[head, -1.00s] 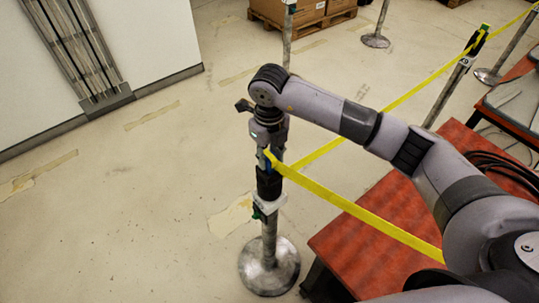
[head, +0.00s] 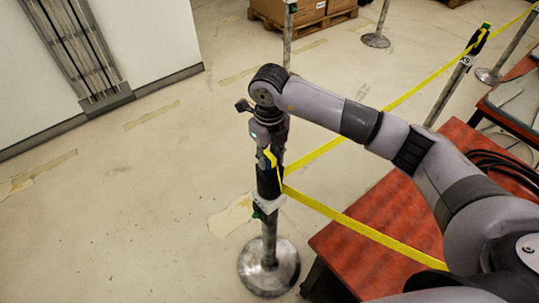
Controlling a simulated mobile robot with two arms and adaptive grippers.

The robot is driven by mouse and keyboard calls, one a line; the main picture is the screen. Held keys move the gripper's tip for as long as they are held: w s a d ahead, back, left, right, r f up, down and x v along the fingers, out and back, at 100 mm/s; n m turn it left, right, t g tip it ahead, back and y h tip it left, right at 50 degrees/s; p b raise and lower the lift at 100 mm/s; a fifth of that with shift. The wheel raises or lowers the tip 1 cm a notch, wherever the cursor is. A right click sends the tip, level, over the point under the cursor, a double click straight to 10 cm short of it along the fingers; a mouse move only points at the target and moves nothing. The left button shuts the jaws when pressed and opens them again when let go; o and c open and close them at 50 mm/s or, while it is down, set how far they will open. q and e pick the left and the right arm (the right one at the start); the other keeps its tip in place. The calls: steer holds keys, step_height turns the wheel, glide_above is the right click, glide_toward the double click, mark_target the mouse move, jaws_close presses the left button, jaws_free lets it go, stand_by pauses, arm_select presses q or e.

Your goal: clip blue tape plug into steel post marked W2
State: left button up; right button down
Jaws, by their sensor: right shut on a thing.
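A steel post (head: 269,232) stands upright on a round base (head: 269,267), left of the red table. It has a black upper part (head: 268,184) and a white label (head: 267,204), too small to read. My right gripper (head: 267,158) points down over the post's top and is shut on the blue tape plug (head: 262,161), of which only a little shows. Yellow tape (head: 365,228) runs from the plug, bends beside the post's black part and goes right. I cannot tell whether the plug sits in the post. My left gripper is not in view.
Red tables (head: 358,224) stand close at right, with black cable (head: 497,166) on one. Boxes on a pallet (head: 305,24) are at the back. The floor at left is clear.

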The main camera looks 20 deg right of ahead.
mark_target(270, 156)
steer(key=shift+f, duration=0.15)
steer(key=c, duration=1.5)
jaws_free()
step_height(270, 156, up, 11)
steer(key=p, duration=0.6)
